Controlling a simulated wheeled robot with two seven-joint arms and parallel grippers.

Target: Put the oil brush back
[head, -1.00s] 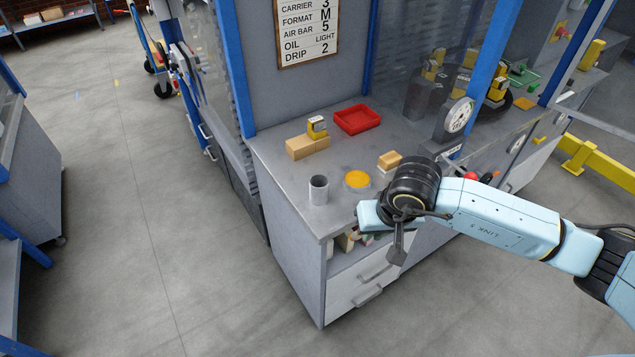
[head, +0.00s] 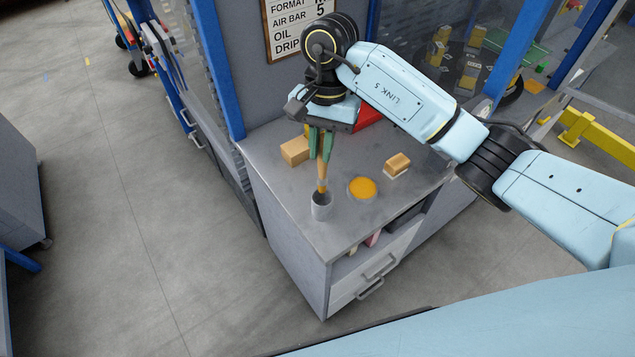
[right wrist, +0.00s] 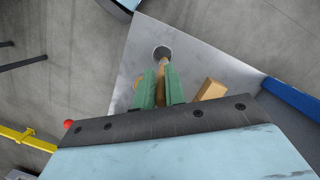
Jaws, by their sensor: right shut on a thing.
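My left gripper is not in view.
Another tan block (head: 294,151) and a red tray (head: 368,118), partly hidden by my arm, are behind. The cabinet's front left corner is clear.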

